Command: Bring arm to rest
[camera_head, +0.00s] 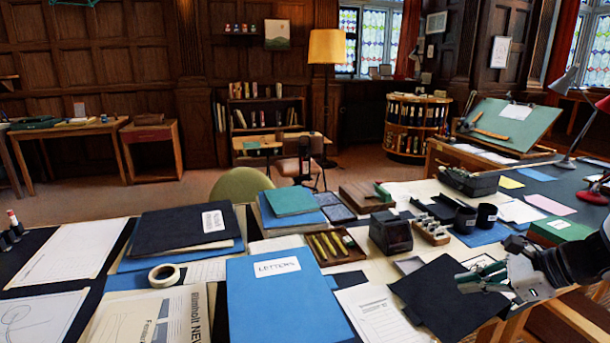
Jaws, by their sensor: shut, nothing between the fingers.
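My gripper (484,280) reaches in from the right edge of the head view. It is shut and empty, over or just above a black folder (450,297) near the desk's front right edge. I cannot tell whether it touches the folder. My dark wrist and forearm run off to the right and are cut by the picture edge.
The desk is crowded with a blue letters folder (284,297), a tape roll (164,275), a pencil tray (345,250), a black box (391,232) and dark cups (486,216). A drafting board (510,124) and desk lamp (570,130) stand further right.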

